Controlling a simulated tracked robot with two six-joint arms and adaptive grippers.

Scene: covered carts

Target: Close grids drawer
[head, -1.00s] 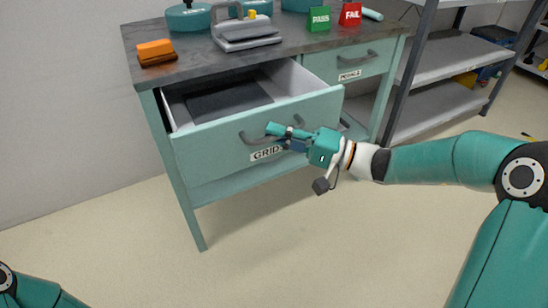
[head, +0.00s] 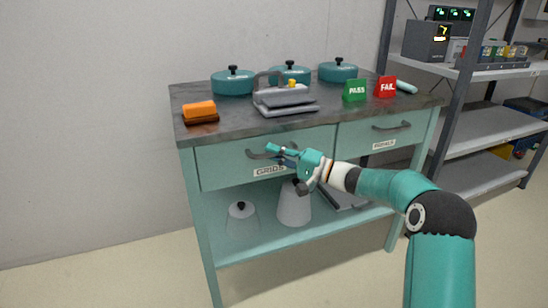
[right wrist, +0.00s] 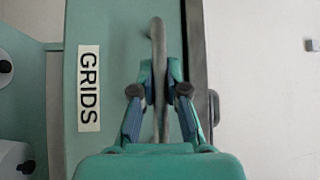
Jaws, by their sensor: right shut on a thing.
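The GRIDS drawer (head: 222,168) is a pale green front with a dark curved handle (head: 258,155) and a white GRIDS label, at the left under the worktop. Its front sits up under the worktop edge and no open inside shows above it. My right gripper (head: 283,153) is at the handle. In the right wrist view the gripper's fingers (right wrist: 161,95) lie on both sides of the handle (right wrist: 158,45), shut on it. The label (right wrist: 89,88) shows beside them. My left gripper is not in view.
The dark worktop (head: 230,117) holds several teal pots, a grey device (head: 285,98), an orange block (head: 199,109) and PASS and FAIL signs. The other drawer (head: 365,138) at right is shut. Grey cones (head: 293,205) stand on the lower shelf. A metal rack (head: 480,125) stands at right.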

